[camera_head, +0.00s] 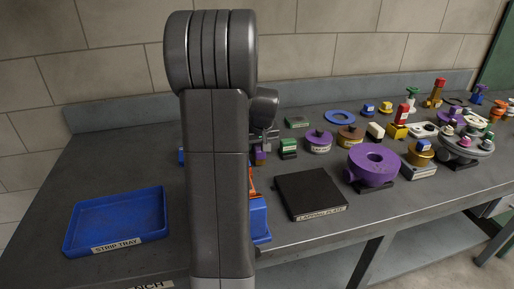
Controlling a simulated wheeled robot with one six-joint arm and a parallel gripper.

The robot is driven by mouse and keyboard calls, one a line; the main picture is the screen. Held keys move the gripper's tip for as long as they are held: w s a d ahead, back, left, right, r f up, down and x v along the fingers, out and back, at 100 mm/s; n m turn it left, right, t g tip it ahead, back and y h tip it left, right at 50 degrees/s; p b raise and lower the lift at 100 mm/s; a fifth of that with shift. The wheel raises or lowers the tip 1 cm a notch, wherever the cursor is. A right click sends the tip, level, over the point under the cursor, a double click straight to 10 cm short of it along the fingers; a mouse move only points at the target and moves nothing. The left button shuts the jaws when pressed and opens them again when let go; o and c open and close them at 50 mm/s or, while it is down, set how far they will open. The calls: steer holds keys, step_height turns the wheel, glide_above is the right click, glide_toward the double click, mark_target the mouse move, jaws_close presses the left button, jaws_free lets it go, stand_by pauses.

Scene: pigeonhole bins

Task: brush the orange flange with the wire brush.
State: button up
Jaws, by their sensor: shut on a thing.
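My arm stands upright in the middle of the view and hides much of the bench behind it. Part of my gripper (264,136) shows just right of the arm, over the back of the bench. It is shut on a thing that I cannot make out. A thin strip of something orange (252,181) shows at the arm's right edge, above a blue tray or bin (260,222). I cannot tell whether it is the orange flange. I cannot pick out the wire brush.
A blue strip tray (115,222) lies empty at left. A black lapping plate (310,194) lies right of my arm. A large purple flanged part (374,165) stands beyond it, with several small parts crowding the right. Bare bench (150,160) shows behind the strip tray.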

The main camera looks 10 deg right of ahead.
step_height(320, 180, up, 7)
steer(key=p, duration=0.4)
steer(key=shift+p, duration=0.35)
